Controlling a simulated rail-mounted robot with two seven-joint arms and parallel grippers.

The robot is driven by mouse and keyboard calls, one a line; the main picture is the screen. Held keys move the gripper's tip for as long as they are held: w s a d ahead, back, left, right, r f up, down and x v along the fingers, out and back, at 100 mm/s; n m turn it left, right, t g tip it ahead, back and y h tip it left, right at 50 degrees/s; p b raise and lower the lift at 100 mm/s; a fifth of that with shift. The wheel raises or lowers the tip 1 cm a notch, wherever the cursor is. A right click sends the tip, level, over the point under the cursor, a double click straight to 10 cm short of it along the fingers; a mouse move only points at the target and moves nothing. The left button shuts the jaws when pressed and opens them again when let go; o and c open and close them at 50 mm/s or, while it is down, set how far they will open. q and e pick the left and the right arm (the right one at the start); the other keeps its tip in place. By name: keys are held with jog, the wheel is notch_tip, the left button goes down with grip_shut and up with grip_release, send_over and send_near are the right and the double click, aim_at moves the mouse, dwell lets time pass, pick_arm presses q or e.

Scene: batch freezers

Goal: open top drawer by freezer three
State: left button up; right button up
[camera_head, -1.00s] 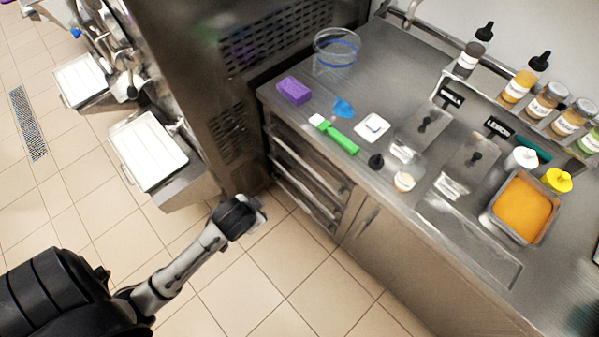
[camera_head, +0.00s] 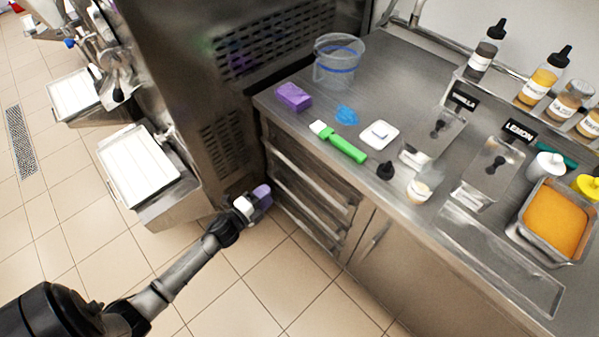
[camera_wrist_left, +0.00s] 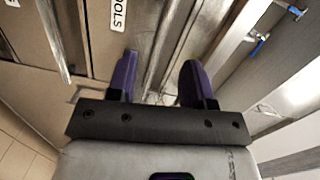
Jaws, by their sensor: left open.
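A stack of drawers (camera_head: 300,207) is built into the steel counter, beside the tall freezer (camera_head: 218,110). Its top drawer (camera_head: 304,170) lies just under the counter's edge and looks shut. My left gripper (camera_head: 262,196) is in front of the stack's left side, low and apart from the top drawer. In the left wrist view its two purple fingers (camera_wrist_left: 158,80) are spread with nothing between them. That view also shows a label ending in "OOLS" (camera_wrist_left: 118,14) on a front panel and a long metal handle (camera_wrist_left: 55,42). My right gripper is out of view.
On the counter (camera_head: 400,80) are a purple sponge (camera_head: 293,96), a green-handled brush (camera_head: 342,145), a clear bucket (camera_head: 338,62) and an orange-filled pan (camera_head: 555,220). A white tray (camera_head: 139,165) juts out at left. The tiled floor (camera_head: 255,290) before the drawers is clear.

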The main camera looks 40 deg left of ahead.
aim_at(298, 173)
pick_arm(q)
jog(key=w+d+b, duration=0.1)
jog(key=w, duration=0.3)
jog(key=w+d+m, duration=0.1)
jog(key=w, duration=0.4)
jog(key=w+d+r+m+h+b, duration=0.1)
jog(key=w, duration=0.3)
jog(key=shift+w+b, duration=0.3)
jog(key=shift+a, duration=0.1)
grip_shut()
